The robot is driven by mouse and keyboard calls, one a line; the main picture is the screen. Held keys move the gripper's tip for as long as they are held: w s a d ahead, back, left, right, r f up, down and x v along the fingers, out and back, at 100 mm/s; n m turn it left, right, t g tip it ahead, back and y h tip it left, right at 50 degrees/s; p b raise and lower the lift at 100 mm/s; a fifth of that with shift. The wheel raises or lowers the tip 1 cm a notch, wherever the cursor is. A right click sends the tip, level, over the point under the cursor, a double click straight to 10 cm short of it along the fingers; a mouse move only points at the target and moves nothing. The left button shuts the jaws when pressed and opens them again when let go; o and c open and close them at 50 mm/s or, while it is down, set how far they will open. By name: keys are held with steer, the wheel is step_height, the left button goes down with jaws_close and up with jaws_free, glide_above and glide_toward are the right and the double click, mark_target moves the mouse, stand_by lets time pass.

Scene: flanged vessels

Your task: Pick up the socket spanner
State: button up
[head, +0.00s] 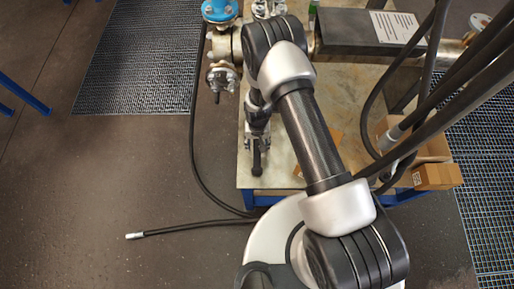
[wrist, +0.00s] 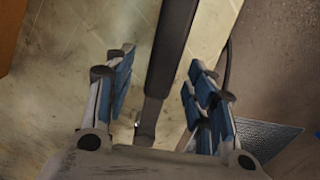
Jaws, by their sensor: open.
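The socket spanner (wrist: 172,50) shows in the wrist view as a long dark bar. It runs from the top edge down between my fingers and narrows to a lower part near the gripper's base. In the head view its dark end (head: 257,160) sticks out below my gripper, near the left edge of the table. My gripper (wrist: 160,62) is open, with one blue-padded finger on each side of the bar and a visible gap on both sides. In the head view my gripper (head: 257,127) is partly hidden by my wrist. The spanner's far end is out of sight.
The pale table (head: 285,165) carries flanged pipework (head: 222,45) at the back left and a cardboard box (head: 436,177) at the right. A black hose (head: 195,150) hangs past the table's left side to the floor. The floor at left is mostly clear.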

mark_target(257, 146)
steer(key=f, duration=0.2)
steer(key=f+b, duration=0.1)
steer(key=f, duration=0.1)
steer(key=shift+s+a, duration=0.1)
steer(key=shift+s, duration=0.1)
steer(key=shift+c, duration=0.2)
steer(key=shift+r, duration=0.1)
jaws_close()
